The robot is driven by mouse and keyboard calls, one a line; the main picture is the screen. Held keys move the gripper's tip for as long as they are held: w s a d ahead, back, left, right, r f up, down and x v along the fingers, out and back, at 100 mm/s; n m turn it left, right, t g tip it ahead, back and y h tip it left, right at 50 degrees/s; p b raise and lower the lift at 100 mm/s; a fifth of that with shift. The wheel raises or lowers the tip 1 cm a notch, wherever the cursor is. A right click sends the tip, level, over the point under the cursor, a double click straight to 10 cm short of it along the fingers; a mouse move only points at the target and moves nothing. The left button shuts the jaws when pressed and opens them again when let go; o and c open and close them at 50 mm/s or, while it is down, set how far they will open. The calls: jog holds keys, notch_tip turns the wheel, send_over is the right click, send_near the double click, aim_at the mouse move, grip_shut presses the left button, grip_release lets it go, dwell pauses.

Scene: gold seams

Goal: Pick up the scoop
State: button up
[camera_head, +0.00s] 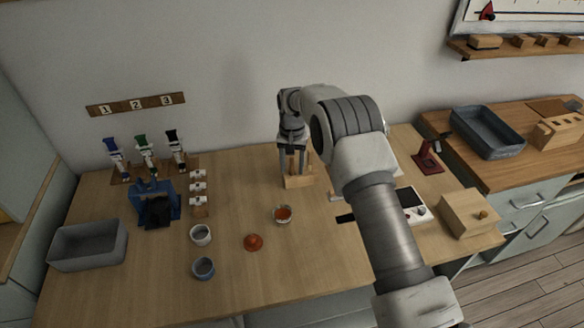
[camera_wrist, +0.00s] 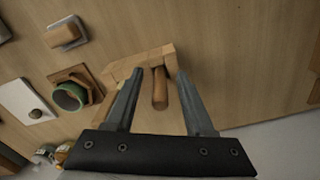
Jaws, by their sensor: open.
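A wooden stand (camera_head: 298,182) is on the table near the back wall. In the wrist view the stand (camera_wrist: 140,62) looks like a pale wooden frame. A rounded brown wooden handle (camera_wrist: 160,88), which looks like the scoop's, is at the stand between my fingers. The scoop's bowl cannot be made out. My gripper (camera_head: 292,172) points down over the stand. In the wrist view my gripper (camera_wrist: 160,73) is open, with one finger on each side of the handle and visible space beside it.
My arm hides part of the table's right side. A dish of orange material (camera_head: 282,214), an orange mound (camera_head: 253,242), a white cup (camera_head: 200,235) and a blue cup (camera_head: 203,268) are in front. A grey tub (camera_head: 88,245) is left; a wooden box (camera_head: 470,212) is right.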

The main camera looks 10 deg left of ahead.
jog(key=shift+c, duration=0.3)
grip_shut()
dwell(0.3)
